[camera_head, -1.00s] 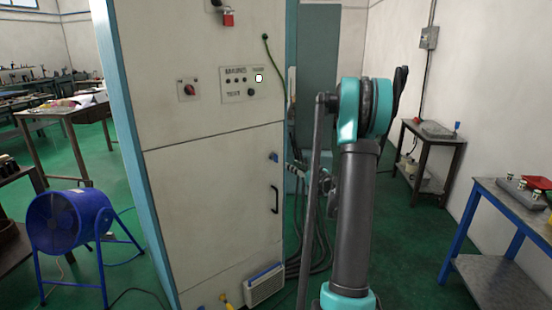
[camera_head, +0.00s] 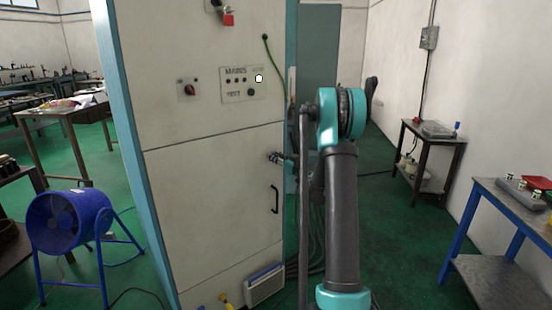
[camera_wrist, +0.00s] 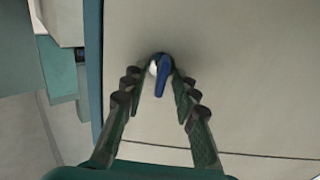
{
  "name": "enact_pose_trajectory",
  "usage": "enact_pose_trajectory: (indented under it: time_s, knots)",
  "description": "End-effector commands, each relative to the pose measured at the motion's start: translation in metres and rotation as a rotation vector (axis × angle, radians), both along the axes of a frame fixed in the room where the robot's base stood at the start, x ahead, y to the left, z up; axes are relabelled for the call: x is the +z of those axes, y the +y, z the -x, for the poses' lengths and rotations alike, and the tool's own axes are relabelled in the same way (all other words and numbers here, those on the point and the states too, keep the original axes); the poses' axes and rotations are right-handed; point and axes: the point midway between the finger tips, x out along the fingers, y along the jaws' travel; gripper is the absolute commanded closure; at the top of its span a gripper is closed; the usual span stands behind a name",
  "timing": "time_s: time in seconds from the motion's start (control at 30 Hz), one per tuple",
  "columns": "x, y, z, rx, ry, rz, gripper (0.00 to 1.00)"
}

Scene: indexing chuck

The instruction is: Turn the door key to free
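The door key has a blue handle (camera_wrist: 162,78) and a pale round part beside it, in the cabinet door (camera_head: 215,205). In the wrist view the handle points down the picture, slightly tilted. My gripper (camera_wrist: 157,72) has its fingers apart, one on each side of the key. A gap shows beside the handle, and I cannot tell whether either fingertip touches it. In the head view my gripper (camera_head: 275,157) reaches the door's right side from the right and mostly hides the key.
A black door handle (camera_head: 275,199) is below the key. A panel marked MAINS (camera_head: 243,85), a rotary switch (camera_head: 188,89) and a red padlock (camera_head: 229,19) are above. A green cable (camera_head: 270,55) hangs nearby. A blue fan (camera_head: 68,222) stands left; a blue-legged table (camera_head: 500,215) stands right.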

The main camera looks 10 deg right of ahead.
Motion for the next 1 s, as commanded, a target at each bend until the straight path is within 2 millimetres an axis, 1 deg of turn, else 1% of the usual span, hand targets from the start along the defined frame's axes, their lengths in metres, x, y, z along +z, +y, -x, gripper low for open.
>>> enact_pose_trajectory:
  time_s: [0.07,0.1,0.3,0.33,0.73,1.0]
  knots:
    - [0.0,-0.0002,0.0001,0.0,0.0,0.0,0.72]
    - [0.0,-0.0002,0.0001,0.0,0.0,0.0,0.74]
    - [0.0,-0.0004,0.0003,0.0,0.0,0.0,0.99]
    - [0.0,-0.0004,0.0003,0.0,0.0,0.0,1.0]
    - [-0.0001,-0.0006,0.0003,0.0,0.012,-0.023,1.0]
    - [-0.0003,-0.002,-0.0005,0.0,0.076,-0.15,1.0]
